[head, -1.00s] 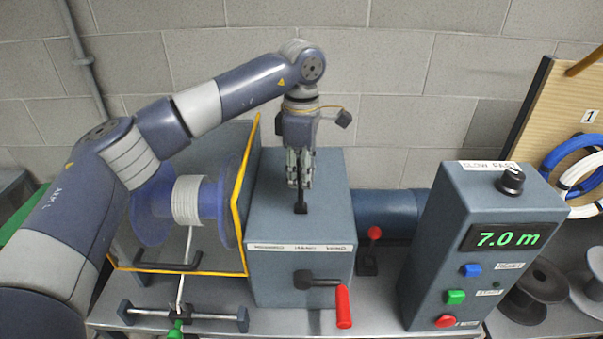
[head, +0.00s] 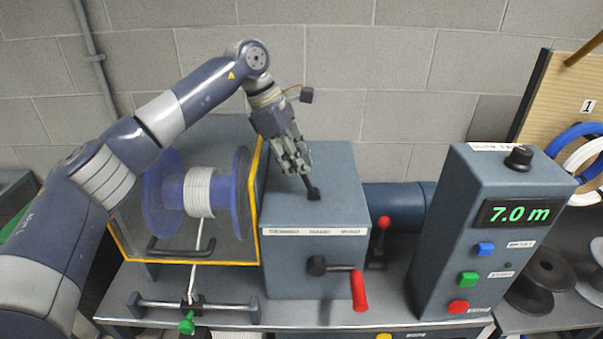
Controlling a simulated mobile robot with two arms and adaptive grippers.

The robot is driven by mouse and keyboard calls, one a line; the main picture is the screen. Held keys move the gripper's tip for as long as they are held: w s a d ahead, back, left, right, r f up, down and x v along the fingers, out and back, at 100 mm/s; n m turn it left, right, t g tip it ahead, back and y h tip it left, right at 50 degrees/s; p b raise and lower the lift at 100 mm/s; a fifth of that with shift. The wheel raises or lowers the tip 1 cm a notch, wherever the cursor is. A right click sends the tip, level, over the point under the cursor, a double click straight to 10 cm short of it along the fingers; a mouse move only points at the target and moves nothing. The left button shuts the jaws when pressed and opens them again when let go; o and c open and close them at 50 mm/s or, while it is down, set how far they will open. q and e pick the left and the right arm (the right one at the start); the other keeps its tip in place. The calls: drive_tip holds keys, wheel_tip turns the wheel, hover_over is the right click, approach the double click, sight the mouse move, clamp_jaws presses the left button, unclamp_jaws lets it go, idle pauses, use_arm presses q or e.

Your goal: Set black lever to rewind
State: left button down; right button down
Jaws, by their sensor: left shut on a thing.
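The black lever (head: 311,188) stands on top of the grey gearbox (head: 340,222). It leans to the left from its base. My left gripper (head: 301,171) is shut on the lever's upper part and hides its top. The gripper is tilted, with its fingers pointing down and right. A label strip with three words (head: 312,231) runs along the gearbox's upper front edge, too small to read surely. My right gripper is not in view.
A red-handled crank (head: 358,291) is on the gearbox front. A blue spool (head: 167,200) sits behind a yellow-edged guard at left. A red-knobbed lever (head: 382,224) and a control box (head: 488,228) reading 7.0 m stand at right.

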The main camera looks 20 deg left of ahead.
use_arm(q)
drive_tip(key=shift+a+f+h+b, duration=0.35)
drive_tip(key=shift+a+h+b, duration=0.15)
drive_tip(key=shift+h+b, duration=0.15)
drive_tip(key=shift+s+a+t+b, duration=0.1)
drive_tip(key=shift+a+t+b, duration=0.05)
drive_tip(key=shift+t+b, duration=0.15)
drive_tip(key=shift+a+h, duration=0.1)
drive_tip(key=shift+h, duration=0.15)
drive_tip(key=shift+b, duration=0.3)
drive_tip(key=shift+r, duration=0.1)
drive_tip(key=c, duration=1.2)
unclamp_jaws()
drive_tip(key=shift+a, duration=0.1)
drive_tip(key=shift+s, duration=0.2)
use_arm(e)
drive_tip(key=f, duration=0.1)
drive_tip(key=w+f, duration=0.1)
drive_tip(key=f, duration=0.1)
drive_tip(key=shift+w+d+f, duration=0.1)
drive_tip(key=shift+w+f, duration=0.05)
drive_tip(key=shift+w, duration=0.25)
